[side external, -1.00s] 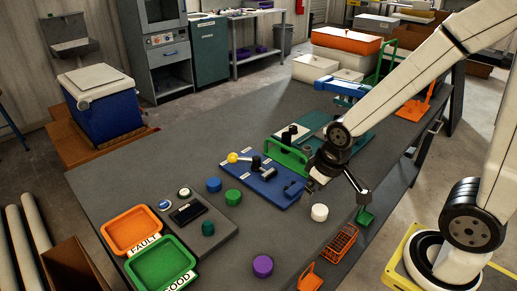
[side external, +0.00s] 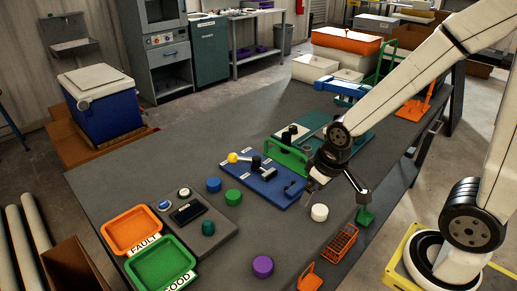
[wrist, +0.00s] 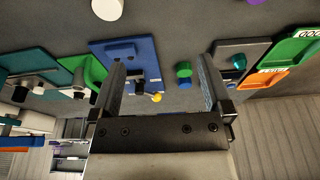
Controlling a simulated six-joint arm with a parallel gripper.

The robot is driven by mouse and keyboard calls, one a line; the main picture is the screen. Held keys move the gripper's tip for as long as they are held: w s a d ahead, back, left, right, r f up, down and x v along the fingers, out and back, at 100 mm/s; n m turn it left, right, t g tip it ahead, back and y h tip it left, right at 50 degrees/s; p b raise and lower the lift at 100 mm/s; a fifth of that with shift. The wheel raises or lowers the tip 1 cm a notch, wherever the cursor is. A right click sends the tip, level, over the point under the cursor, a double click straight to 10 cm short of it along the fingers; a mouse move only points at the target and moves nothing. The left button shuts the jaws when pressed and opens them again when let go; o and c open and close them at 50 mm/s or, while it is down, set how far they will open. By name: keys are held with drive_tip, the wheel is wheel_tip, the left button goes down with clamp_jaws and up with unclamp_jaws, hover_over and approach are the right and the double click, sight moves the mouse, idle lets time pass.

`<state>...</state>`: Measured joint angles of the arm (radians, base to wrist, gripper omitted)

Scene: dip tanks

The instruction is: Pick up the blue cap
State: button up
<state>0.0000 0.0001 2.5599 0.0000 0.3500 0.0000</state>
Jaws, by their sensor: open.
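The blue cap (side external: 214,184) is a short round cylinder on the grey table in the side view, left of the blue fixture board. A green cap (side external: 233,197) stands close to it, nearer the camera. My gripper (side external: 314,194) is above the table, well to the right of the blue cap and close to the white cap (side external: 319,212). In the wrist view my gripper (wrist: 160,78) has its two fingers wide apart with nothing held between them. The blue and green caps show beyond the fingers there, close together and apart from them.
The blue fixture board (side external: 270,188) with a yellow-knobbed lever (side external: 233,157) lies between my gripper and the blue cap. A purple cap (side external: 263,266), an orange tray (side external: 131,230) and a green tray (side external: 160,264) are around. Bare table lies in front of the board.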

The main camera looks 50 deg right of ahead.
idle(0.4)
drive_tip(key=n+y, duration=0.4)
drive_tip(key=n, duration=0.6)
approach(214, 181)
drive_tip(key=f, duration=0.2)
drive_tip(key=shift+a+r, duration=0.15)
drive_tip(key=shift+a, duration=0.35)
drive_tip(key=shift+x, duration=1.3)
drive_tip(key=shift+x, duration=2.55)
drive_tip(key=shift+w+d, duration=0.1)
drive_tip(key=shift+d, duration=0.05)
drive_tip(key=shift+c, duration=0.2)
